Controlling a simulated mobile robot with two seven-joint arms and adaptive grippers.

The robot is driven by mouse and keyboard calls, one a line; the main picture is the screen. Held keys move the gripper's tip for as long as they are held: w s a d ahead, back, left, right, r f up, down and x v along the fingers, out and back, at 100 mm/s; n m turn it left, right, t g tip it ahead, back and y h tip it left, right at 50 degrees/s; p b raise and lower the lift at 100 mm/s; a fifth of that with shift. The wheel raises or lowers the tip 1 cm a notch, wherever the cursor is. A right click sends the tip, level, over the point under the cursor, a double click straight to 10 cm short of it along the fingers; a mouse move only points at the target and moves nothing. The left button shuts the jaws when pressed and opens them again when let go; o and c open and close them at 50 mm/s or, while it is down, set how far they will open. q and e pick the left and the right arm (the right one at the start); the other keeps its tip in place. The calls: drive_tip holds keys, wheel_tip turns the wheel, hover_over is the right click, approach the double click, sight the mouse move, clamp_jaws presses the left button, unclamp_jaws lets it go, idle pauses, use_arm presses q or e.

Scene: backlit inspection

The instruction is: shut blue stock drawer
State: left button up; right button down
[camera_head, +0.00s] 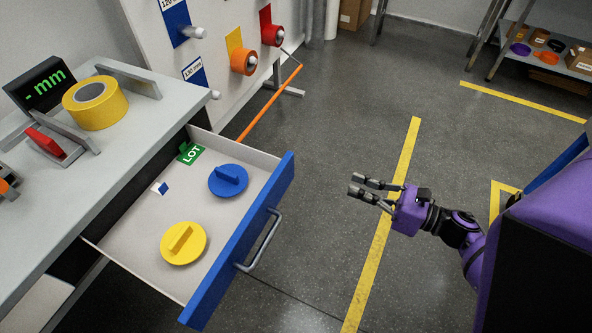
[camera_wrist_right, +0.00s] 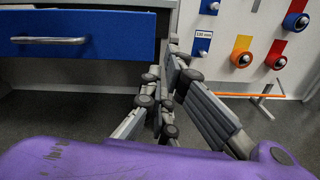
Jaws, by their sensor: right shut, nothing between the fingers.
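The blue stock drawer (camera_head: 245,240) stands pulled out from under the grey bench, its light inside bare to view. Its blue front with a grey bar handle (camera_head: 262,243) faces right. In the right wrist view the blue front (camera_wrist_right: 120,35) and handle (camera_wrist_right: 48,40) are at the upper left. My right gripper (camera_head: 356,185) is shut and empty, over the floor to the right of the drawer, apart from the handle. Its fingers (camera_wrist_right: 170,80) fill the middle of the right wrist view. My left gripper is not in view.
The drawer holds a blue lidded disc (camera_head: 228,180), a yellow one (camera_head: 183,243), a green LOT tag (camera_head: 190,153) and a small blue-white block (camera_head: 160,188). A yellow tape roll (camera_head: 95,104) lies on the bench. An orange bar (camera_head: 270,102) projects behind the drawer. Floor between gripper and drawer is clear.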

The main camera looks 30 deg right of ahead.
drive_tip(key=a+n, duration=0.1)
drive_tip(key=n, duration=0.1)
drive_tip(key=p, duration=0.2)
approach(293, 168)
drive_tip(key=shift+y, duration=0.3)
drive_tip(key=x, duration=0.5)
drive_tip(key=shift+w, duration=0.35)
drive_tip(key=shift+w+a+f, duration=0.1)
drive_tip(key=shift+w+a, duration=0.2)
drive_tip(key=shift+w, duration=0.15)
drive_tip(key=shift+a, duration=0.1)
